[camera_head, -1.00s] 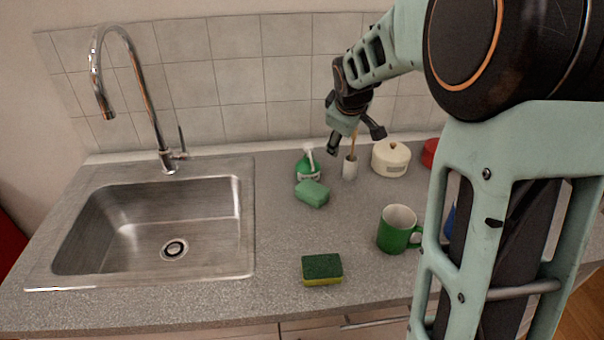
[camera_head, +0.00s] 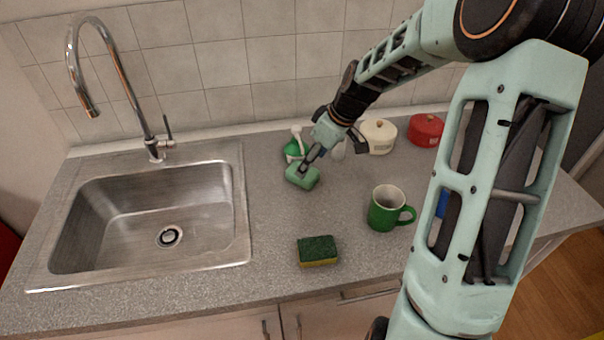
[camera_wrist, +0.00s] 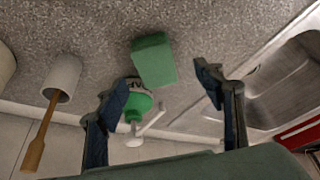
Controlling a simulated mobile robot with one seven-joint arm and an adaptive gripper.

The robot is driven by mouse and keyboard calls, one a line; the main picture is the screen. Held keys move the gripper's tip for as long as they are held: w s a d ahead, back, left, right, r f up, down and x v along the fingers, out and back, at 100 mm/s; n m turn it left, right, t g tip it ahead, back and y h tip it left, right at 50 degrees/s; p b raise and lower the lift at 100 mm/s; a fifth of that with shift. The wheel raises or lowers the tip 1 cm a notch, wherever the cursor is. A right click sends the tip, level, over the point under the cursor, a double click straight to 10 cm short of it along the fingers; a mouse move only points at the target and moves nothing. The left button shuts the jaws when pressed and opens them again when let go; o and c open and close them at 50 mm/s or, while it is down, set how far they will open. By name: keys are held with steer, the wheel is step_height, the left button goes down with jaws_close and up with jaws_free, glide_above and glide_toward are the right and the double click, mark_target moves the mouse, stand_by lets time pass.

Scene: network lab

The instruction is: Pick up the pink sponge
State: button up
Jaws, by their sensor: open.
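No pink sponge shows in either view. A plain green sponge (camera_head: 302,178) lies on the counter right of the sink, and it also shows in the wrist view (camera_wrist: 153,60). A green-and-yellow sponge (camera_head: 318,250) lies nearer the counter's front edge. My gripper (camera_head: 310,160) is over the green sponge and hides part of it. In the wrist view my gripper (camera_wrist: 160,90) is open and empty, with the green sponge between and beyond its fingertips.
A green-and-white soap dispenser (camera_head: 294,150) stands just behind the green sponge. The sink (camera_head: 145,215) is at left.

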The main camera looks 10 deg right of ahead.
steer(key=shift+w+p+x, duration=0.2)
steer(key=shift+p+x, duration=0.1)
steer(key=shift+x, duration=1.45)
steer(key=shift+w+p+x, duration=0.15)
steer(key=shift+p+x, duration=0.15)
steer(key=shift+x, duration=1.45)
steer(key=shift+d+r, duration=0.1)
steer(key=shift+d, duration=0.05)
steer(key=shift+c, duration=0.5)
steer(key=c, duration=0.8)
steer(key=shift+o, duration=0.2)
